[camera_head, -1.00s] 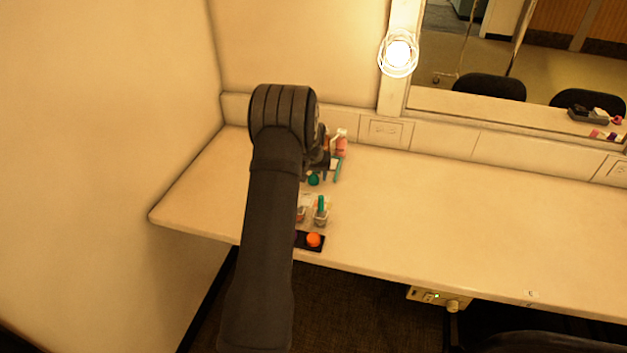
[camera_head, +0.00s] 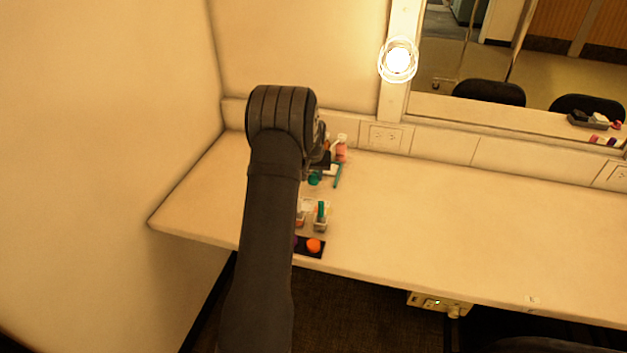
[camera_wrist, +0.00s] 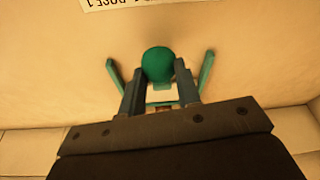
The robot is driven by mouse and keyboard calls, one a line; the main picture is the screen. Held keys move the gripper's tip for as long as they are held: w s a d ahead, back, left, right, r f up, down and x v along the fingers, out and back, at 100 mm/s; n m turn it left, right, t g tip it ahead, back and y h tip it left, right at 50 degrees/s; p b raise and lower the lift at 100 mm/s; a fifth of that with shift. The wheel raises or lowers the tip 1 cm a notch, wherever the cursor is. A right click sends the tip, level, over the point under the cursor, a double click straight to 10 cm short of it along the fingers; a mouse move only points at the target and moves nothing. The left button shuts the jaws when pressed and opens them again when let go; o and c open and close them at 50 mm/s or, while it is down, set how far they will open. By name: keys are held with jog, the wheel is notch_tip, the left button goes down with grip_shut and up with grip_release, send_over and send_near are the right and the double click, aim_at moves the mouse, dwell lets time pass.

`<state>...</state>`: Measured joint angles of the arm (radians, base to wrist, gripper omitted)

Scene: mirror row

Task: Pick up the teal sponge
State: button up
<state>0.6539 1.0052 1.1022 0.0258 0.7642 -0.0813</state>
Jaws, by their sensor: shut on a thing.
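The teal sponge (camera_wrist: 158,62) is a rounded teal blob in the wrist view. It sits between the two fingertips of my gripper (camera_wrist: 161,69), which is shut on it. In the head view the sponge (camera_head: 314,179) shows as a small teal spot beside my arm, which hides most of the gripper. I cannot tell how far the sponge is above the counter.
Teal bars (camera_wrist: 206,73) stand on both sides of the fingers. Clear cups (camera_head: 321,216) and a dark tray (camera_head: 319,254) with an orange round lie nearer. A pink bottle (camera_head: 341,152) stands behind. The counter (camera_head: 440,220) is clear to the right.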

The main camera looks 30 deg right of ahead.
jog(key=s+d+r, duration=0.4)
jog(key=s+r, duration=0.4)
jog(key=s, duration=0.2)
jog(key=shift+s+d+r, duration=0.2)
jog(key=shift+s+d, duration=0.05)
jog(key=shift+s, duration=0.15)
jog(key=o, duration=0.3)
jog(key=shift+c, duration=1.2)
jog(key=shift+w+a+f, duration=0.35)
jog(key=shift+a+f, duration=0.8)
jog(key=shift+f, duration=0.45)
jog(key=shift+w+a+f, duration=0.3)
jog(key=shift+a+f, duration=0.85)
jog(key=shift+f, duration=0.5)
jog(key=shift+w+a+f, duration=0.35)
jog(key=shift+a+f, duration=0.8)
jog(key=shift+f, duration=0.45)
jog(key=shift+f, duration=0.55)
